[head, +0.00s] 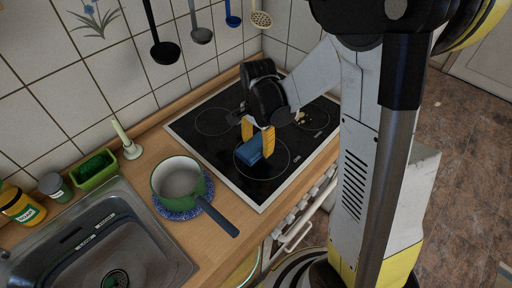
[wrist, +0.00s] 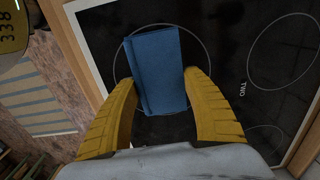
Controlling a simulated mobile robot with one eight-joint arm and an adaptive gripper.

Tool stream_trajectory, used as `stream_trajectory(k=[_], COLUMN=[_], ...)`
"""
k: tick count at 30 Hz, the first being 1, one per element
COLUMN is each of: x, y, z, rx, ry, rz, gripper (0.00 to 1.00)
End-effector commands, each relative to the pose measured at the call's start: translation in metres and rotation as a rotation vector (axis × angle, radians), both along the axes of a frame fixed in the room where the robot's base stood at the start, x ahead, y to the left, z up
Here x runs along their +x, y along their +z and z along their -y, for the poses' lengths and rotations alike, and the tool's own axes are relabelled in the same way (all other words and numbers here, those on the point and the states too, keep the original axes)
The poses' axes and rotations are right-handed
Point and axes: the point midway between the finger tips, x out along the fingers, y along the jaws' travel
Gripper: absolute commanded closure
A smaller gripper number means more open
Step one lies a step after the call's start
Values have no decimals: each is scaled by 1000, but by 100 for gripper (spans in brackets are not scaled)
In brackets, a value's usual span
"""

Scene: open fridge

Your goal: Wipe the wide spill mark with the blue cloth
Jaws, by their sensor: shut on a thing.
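The blue cloth (head: 248,151) is a folded block over the front-left ring of the black cooktop (head: 212,148). My gripper (head: 258,137) points down with its yellow fingers on either side of the cloth, shut on it. In the wrist view the cloth (wrist: 158,68) lies between the two fingertips (wrist: 160,84), over a ring on the dark glass. I cannot tell whether the cloth touches the glass. A small pale yellow patch (head: 300,116) shows on the cooktop beside my wrist; I cannot tell if it is the wide spill mark.
A green-rimmed pot (head: 178,181) stands on a blue patterned mat left of the cooktop, its handle toward the front edge. A sink (head: 90,240), a green tray (head: 94,170) and bottles are farther left. Ladles (head: 165,53) hang on the tiled wall behind.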

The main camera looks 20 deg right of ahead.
Motion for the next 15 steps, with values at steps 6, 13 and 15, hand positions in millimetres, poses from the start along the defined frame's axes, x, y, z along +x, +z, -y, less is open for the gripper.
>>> stream_trajectory(k=[6, 13, 15], x=[3, 4, 4], y=[21, 24, 24], z=[5, 7, 7], rx=[0, 0, 0], ry=[2, 4, 4], rz=[0, 0, 0], gripper=[72, 72, 72])
